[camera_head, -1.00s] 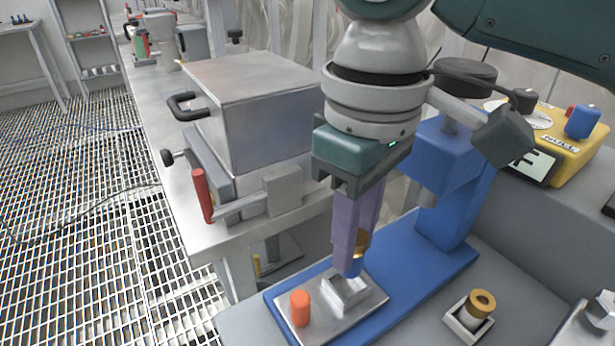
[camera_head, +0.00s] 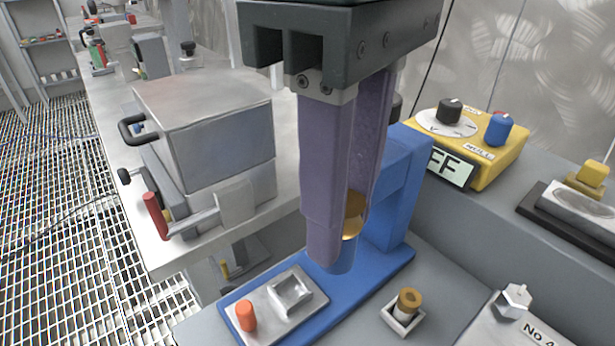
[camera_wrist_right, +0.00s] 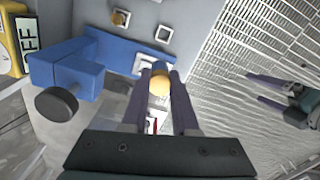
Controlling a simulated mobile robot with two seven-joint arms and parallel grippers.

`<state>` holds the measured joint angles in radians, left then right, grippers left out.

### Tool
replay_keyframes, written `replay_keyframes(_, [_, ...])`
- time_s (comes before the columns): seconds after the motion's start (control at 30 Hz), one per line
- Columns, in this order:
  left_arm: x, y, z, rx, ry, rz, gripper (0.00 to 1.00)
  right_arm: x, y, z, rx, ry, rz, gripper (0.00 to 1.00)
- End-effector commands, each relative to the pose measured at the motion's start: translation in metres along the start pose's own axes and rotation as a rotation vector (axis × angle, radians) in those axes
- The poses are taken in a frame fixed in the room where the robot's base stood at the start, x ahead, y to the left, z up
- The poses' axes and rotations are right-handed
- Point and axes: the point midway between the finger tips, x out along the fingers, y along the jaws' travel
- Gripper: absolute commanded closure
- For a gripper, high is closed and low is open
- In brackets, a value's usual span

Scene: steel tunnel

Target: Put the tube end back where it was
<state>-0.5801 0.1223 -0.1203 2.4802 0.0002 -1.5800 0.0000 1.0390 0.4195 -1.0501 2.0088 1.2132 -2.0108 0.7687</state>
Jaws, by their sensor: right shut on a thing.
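My right gripper (camera_head: 335,250) hangs upright, large in the head view, with its purple fingers shut on the tube end. The tube end shows a gold rounded part (camera_head: 353,215) and a blue tip (camera_head: 343,263); fingers hide the rest. It also shows between the fingertips in the wrist view (camera_wrist_right: 160,84). It is held in the air over the blue base (camera_head: 345,303), apart from the metal V-block (camera_head: 289,291). My left gripper (camera_wrist_right: 256,88) is at the right of the wrist view, its fingers apart and empty.
A square holder (camera_head: 403,323) bears a brass-topped piece (camera_head: 410,299). An empty square holder (camera_wrist_right: 164,34) shows in the wrist view. An orange peg (camera_head: 246,316) stands by the V-block. The blue column (camera_head: 400,195) and yellow meter (camera_head: 482,150) are behind; a steel box (camera_head: 205,125) is left.

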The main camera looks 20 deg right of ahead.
Motion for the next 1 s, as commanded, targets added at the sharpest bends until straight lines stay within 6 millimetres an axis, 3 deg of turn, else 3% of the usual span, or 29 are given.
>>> replay_keyframes(0.17, [0.006, 0.0, 0.002, 0.0, -0.001, 0.0, 0.0, 0.021, -0.011, 0.012, 0.002, -0.003, -0.006, 1.0])
replay_keyframes(0.6, [0.04, 0.001, 0.013, 0.0, -0.001, 0.0, 0.0, 0.142, -0.012, 0.012, 0.001, -0.003, -0.004, 1.0])
replay_keyframes(1.0, [0.052, 0.002, 0.017, -0.001, 0.0, 0.0, 0.0, 0.185, -0.012, 0.012, -0.001, -0.002, -0.003, 1.0])
